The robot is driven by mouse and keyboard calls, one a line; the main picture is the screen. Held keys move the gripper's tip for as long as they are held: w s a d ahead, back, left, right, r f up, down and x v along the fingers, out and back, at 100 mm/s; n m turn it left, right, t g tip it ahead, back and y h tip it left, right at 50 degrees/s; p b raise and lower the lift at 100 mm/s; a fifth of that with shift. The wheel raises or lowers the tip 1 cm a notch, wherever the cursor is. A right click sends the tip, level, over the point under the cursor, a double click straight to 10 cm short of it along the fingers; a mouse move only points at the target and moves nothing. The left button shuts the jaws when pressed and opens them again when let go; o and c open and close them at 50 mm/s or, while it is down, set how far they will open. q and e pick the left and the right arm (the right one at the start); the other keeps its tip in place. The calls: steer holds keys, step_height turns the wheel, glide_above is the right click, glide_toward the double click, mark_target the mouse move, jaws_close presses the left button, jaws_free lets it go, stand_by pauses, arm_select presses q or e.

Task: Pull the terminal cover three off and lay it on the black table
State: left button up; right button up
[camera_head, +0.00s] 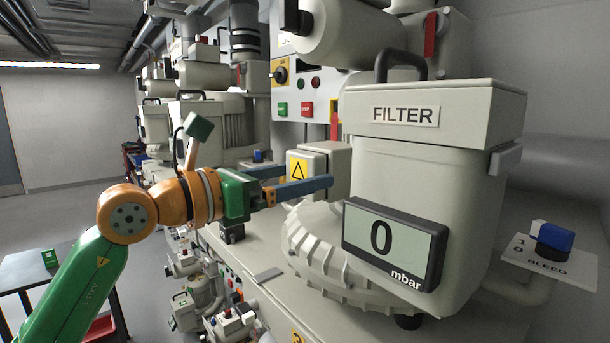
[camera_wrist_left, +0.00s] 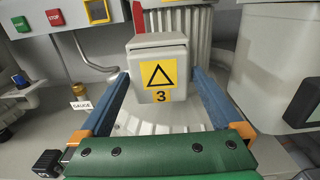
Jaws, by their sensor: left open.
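Terminal cover three (camera_head: 312,162) is a light grey box on the machine with a yellow triangle label. The left wrist view shows the cover (camera_wrist_left: 150,44) with the number 3 under the triangle. My left gripper (camera_head: 308,176) is open, with one blue finger on each side of the cover. In the left wrist view the left gripper (camera_wrist_left: 163,73) shows gaps beside the cover near the fingertips; I cannot tell whether either finger touches it. The black table (camera_head: 20,275) is at the lower left in the head view. My right gripper is not in view.
The grey filter housing (camera_head: 425,175) with a mbar display (camera_head: 385,240) stands close right of the cover. A green block (camera_head: 49,258) lies on the table. A control panel (camera_wrist_left: 62,20) with start and stop buttons is behind left. Open floor shows at far left.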

arm_select(q)
jaws_close()
steer(key=shift+s+a+f+b, duration=0.1)
steer(key=shift+a+b, duration=0.1)
steer(key=shift+b, duration=0.15)
steer(key=shift+b+v, duration=1.35)
steer(key=shift+v, duration=1.45)
